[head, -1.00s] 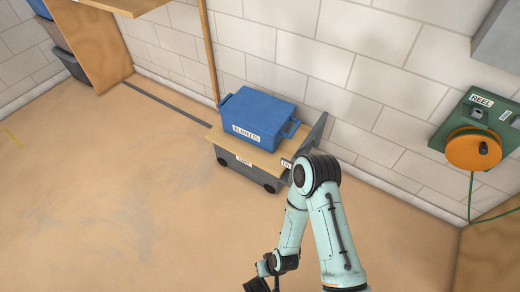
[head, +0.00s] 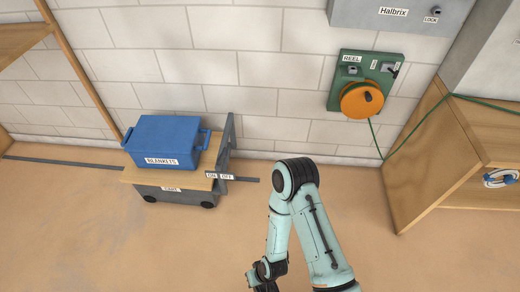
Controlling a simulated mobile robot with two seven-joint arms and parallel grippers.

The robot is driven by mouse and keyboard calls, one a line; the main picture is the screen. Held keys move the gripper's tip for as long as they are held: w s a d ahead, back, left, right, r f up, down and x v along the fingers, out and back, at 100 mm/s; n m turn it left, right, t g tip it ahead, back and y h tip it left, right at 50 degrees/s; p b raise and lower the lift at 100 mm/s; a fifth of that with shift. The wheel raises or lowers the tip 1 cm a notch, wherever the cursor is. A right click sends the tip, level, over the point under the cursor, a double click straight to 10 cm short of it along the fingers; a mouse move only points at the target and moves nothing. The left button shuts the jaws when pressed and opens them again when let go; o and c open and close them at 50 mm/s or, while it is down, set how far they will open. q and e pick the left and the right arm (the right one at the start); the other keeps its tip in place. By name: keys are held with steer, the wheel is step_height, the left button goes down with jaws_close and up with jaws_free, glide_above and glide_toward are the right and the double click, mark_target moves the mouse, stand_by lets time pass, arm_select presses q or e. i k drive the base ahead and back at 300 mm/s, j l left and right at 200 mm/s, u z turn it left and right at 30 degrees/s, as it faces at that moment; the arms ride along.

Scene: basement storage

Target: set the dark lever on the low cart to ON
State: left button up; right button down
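The low cart (head: 172,192) stands against the wall at the left of the head view, grey with a wooden top. A blue box labelled BLANKETS (head: 167,145) sits on it. An ON label (head: 211,175) and an OFF label (head: 227,177) show side by side at the cart's right end, beside a grey upright panel (head: 226,140). I cannot clearly make out the dark lever or its setting. My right arm reaches in at the bottom, right of the cart and apart from it; its gripper is cut off by the bottom edge. My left gripper is not in view.
A green reel panel with an orange reel (head: 361,100) hangs on the wall, its green cable running to the right. A grey Halbrix box (head: 390,14) is above it. A wooden cabinet (head: 437,168) stands at the right. The floor between cart and cabinet is clear.

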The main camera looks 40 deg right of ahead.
mark_target(223, 154)
steer(key=z, duration=1.05)
steer(key=i+l+u, duration=0.35)
steer(key=i, duration=0.15)
steer(key=i+l+u, duration=0.25)
steer(key=i, duration=0.15)
